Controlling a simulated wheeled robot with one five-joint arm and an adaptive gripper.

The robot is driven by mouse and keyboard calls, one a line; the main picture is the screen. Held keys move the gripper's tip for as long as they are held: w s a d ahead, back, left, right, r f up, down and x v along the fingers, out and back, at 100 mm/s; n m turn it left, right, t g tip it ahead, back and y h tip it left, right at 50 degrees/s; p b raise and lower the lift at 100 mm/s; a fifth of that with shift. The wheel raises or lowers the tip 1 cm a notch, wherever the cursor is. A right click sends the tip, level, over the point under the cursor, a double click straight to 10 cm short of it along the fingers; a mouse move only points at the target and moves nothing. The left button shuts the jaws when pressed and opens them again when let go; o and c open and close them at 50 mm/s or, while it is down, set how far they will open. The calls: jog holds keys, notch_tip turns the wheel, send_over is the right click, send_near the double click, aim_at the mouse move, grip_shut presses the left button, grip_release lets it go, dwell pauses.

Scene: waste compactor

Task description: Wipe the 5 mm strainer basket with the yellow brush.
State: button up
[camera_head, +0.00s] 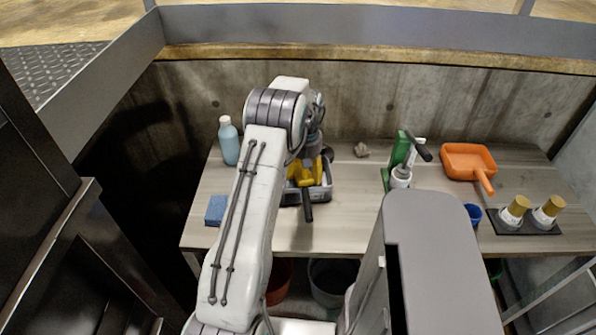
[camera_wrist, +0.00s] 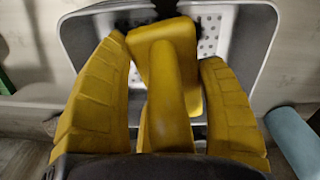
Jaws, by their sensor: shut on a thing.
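The yellow brush (camera_wrist: 168,85) sits between the two yellow ridged fingers of my gripper (camera_wrist: 164,55), which is shut on it. The strainer basket (camera_wrist: 258,48) is a grey tray with a pale rim and a floor with round holes; it lies beyond the brush in the wrist view. The brush's far end overlaps the basket floor; I cannot tell whether it touches. In the head view my gripper (camera_head: 306,172) points down over the basket (camera_head: 325,192) on the table. A black handle (camera_head: 308,206) sticks out towards the front. My gripper and arm hide part of the basket.
The wooden table (camera_head: 345,230) also holds a light blue bottle (camera_head: 229,142), a blue sponge (camera_head: 215,210), a green-and-white dispenser (camera_head: 400,165), an orange dustpan (camera_head: 468,160), a blue cup (camera_head: 473,213) and two gold-capped jars (camera_head: 530,211). A concrete wall stands behind.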

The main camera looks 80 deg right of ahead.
jog(key=shift+s+r, duration=0.1)
jog(key=shift+s, duration=0.4)
jog(key=shift+w, duration=0.15)
jog(key=shift+w+a+r+b, duration=0.1)
jog(key=shift+w+a+b, duration=0.05)
jog(key=shift+w, duration=0.85)
jog(key=shift+w+a+b, duration=0.1)
jog(key=shift+w+b, duration=0.05)
jog(key=shift+w, duration=0.8)
jog(key=shift+r+p, duration=2.05)
jog(key=shift+r, duration=0.95)
jog(key=shift+r, duration=0.1)
jog(key=shift+r+p, duration=1.1)
jog(key=shift+r, duration=0.35)
